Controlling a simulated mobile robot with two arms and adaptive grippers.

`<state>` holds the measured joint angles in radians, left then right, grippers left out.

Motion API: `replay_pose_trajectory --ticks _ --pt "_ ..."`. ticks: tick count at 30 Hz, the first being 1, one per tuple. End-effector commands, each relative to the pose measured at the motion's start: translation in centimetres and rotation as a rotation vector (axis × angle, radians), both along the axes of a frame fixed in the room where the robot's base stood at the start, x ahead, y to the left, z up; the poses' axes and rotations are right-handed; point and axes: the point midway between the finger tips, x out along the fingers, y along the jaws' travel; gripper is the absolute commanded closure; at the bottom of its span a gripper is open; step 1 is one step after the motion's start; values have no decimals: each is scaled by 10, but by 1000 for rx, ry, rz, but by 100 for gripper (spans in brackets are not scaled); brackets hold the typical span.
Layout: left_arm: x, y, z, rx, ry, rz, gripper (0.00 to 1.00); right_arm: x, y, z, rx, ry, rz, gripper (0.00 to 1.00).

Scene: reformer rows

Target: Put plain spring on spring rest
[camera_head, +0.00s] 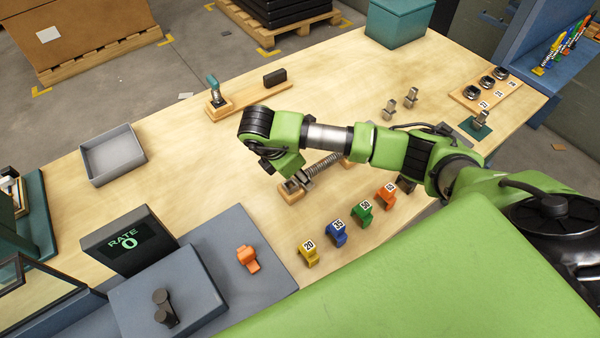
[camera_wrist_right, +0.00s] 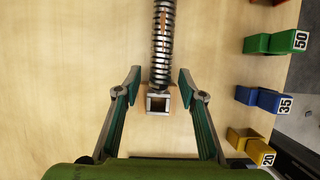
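A grey coil spring (camera_head: 325,164) lies level across small wooden blocks (camera_head: 291,195) on the table. In the right wrist view the spring (camera_wrist_right: 163,45) runs up from a square metal end piece (camera_wrist_right: 158,103). My right gripper (camera_wrist_right: 160,84) is open, its fingers on either side of the spring's near end, with gaps on both sides. In the head view my right arm hides part of the spring, and the right gripper points down over its left end. I cannot tell whether these blocks are the spring rest. My left gripper is in neither view.
Numbered yellow (camera_head: 308,253), blue (camera_head: 336,234), green (camera_head: 362,212) and orange (camera_head: 386,195) clips stand in front of the spring. A wooden stand (camera_head: 249,97) is behind; an empty grey tray (camera_head: 113,155) is left. The table between them is clear.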

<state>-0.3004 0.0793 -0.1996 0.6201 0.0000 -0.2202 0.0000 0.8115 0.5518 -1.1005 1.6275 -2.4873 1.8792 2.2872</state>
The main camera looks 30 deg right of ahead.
Motion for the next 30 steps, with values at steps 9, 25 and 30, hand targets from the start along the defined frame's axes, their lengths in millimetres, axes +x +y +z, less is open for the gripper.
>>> replay_pose_trajectory --ticks 9,25,30 --pt "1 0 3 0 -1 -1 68 1 0 5 -1 -1 -1 63" --pt "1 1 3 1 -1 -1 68 -3 35 94 -3 -7 0 63" --pt "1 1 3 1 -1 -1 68 -4 42 108 -1 -5 2 63"
